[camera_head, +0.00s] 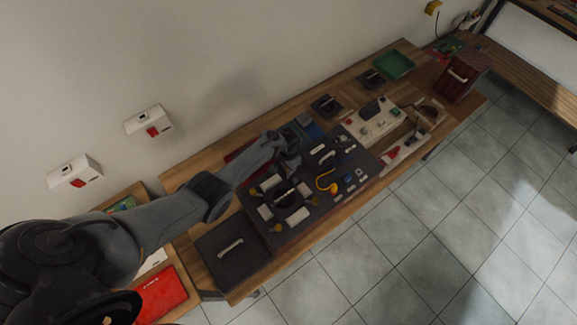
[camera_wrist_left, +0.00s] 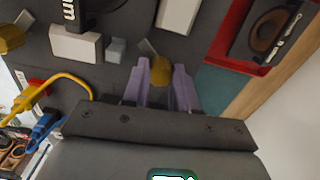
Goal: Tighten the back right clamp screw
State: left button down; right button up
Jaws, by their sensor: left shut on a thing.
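In the left wrist view a yellow clamp screw knob (camera_wrist_left: 161,69) sits between the two purple fingers of my left gripper (camera_wrist_left: 161,88), which are shut on it. A pale clamp block (camera_wrist_left: 178,12) lies just beyond it. Another yellow clamp knob (camera_wrist_left: 10,39) is at the left edge. In the head view my left gripper (camera_head: 290,162) is at the back edge of the dark work board (camera_head: 290,236), and its hand hides the held screw. Other yellow knobs show at the board's left (camera_head: 253,193) and front (camera_head: 278,227). My right gripper is out of view.
A yellow cable (camera_head: 325,183) lies on the board. A cream device (camera_head: 372,122), a green tray (camera_head: 393,65) and a dark red box (camera_head: 462,78) stand further right. The wall is behind the bench.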

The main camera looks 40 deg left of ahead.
pick_arm(q)
jog(key=shift+m, duration=0.5)
jog(key=c, duration=0.9)
grip_release()
jog(key=shift+r, duration=0.45)
jog(key=shift+r+p, duration=1.4)
jog(key=shift+r, duration=3.6)
jog(key=shift+s, duration=0.1)
